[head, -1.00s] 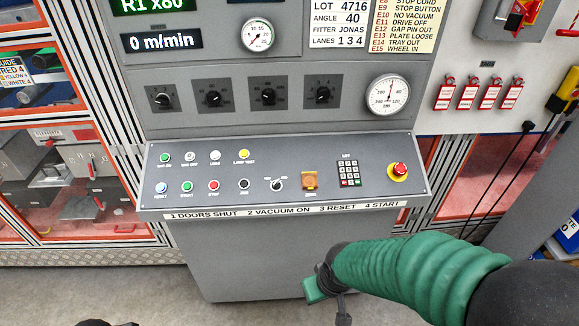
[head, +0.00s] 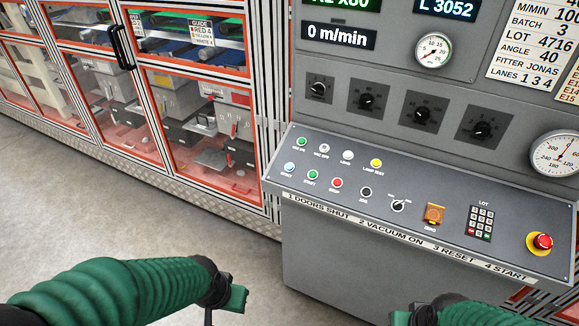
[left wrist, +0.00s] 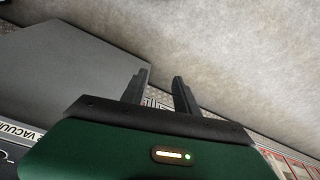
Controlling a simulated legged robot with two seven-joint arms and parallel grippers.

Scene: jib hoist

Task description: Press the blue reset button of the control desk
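The control desk (head: 420,215) stands at the right in the head view, its sloped panel carrying two rows of buttons. The blue reset button (head: 289,167) is a small pale-blue button at the left end of the lower row, uncovered. My left gripper (head: 228,300) is in front of the desk's left side, below and left of the button, apart from it. In the left wrist view its two dark fingers (left wrist: 160,76) stand apart with nothing between them. My right gripper (head: 402,318) shows only in part at the bottom edge; its fingers are hidden.
A green button (head: 313,174) and a red button (head: 337,182) sit right of the blue one. A red emergency stop (head: 542,241) is at the panel's right. A glazed cabinet (head: 200,120) stands at the left. The floor (head: 120,215) before it is clear.

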